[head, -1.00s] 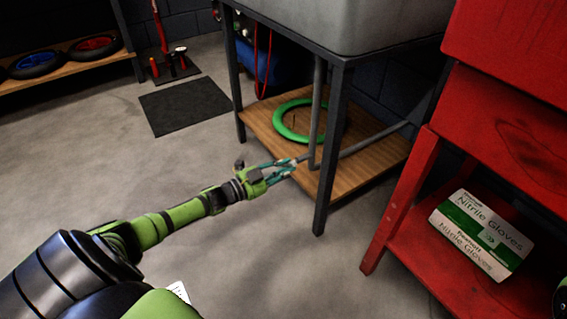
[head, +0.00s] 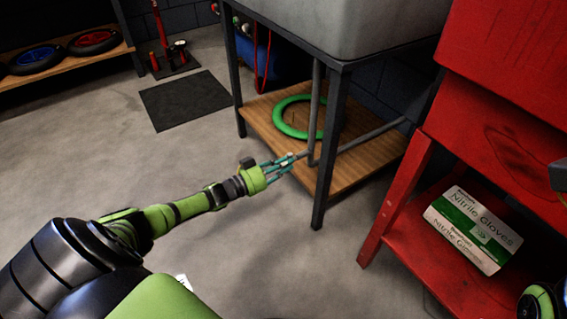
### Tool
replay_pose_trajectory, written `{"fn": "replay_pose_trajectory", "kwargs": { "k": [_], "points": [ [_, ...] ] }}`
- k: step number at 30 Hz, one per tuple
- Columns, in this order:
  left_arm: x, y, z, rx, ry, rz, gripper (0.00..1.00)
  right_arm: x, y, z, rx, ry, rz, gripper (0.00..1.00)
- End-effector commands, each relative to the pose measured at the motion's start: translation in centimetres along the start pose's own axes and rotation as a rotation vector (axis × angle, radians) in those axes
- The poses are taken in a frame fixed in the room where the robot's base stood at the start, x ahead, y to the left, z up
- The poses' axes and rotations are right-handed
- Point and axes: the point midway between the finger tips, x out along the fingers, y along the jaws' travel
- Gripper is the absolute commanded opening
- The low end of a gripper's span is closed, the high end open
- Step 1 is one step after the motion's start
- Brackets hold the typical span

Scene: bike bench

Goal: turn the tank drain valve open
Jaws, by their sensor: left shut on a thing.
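The grey tank (head: 350,22) sits on a dark metal stand at the top centre. Its grey drain pipe (head: 315,105) runs down to a joint just above the wooden lower shelf. My left gripper (head: 289,161) is at a short stub by that joint, with its teal fingers shut on the drain valve. The valve is small and mostly hidden between the fingers, so I cannot tell which way its handle points. My right gripper is not in view; only parts of my right arm show at the right edge.
The stand's front leg (head: 329,155) is close to the right of my left gripper. A green ring (head: 283,128) lies on the wooden shelf (head: 362,165). A red cabinet (head: 500,120) with a nitrile gloves box (head: 473,228) stands at the right.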

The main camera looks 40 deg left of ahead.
Motion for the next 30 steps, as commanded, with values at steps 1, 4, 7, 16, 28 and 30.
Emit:
{"fn": "replay_pose_trajectory", "kwargs": {
  "k": [1, 4, 7, 16, 28, 30],
  "points": [
    [0.06, -0.03, -0.11, -0.026, 0.001, -0.001, 0.0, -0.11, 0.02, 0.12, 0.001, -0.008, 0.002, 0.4],
    [0.05, -0.03, -0.09, -0.071, 0.0, -0.001, 0.0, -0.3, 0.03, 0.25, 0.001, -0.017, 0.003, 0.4],
    [0.04, -0.03, -0.09, -0.105, 0.0, -0.001, 0.0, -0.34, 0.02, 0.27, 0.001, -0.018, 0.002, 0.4],
    [0.04, -0.06, -0.11, -0.149, 0.001, -0.002, 0.0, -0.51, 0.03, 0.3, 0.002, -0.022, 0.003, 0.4],
    [0.05, -0.1, -0.15, -0.149, 0.002, -0.002, 0.44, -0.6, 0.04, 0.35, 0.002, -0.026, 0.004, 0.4],
    [0.03, -0.09, -0.14, -0.148, 0.002, -0.002, 0.44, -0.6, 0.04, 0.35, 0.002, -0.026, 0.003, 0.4]
  ]
}}
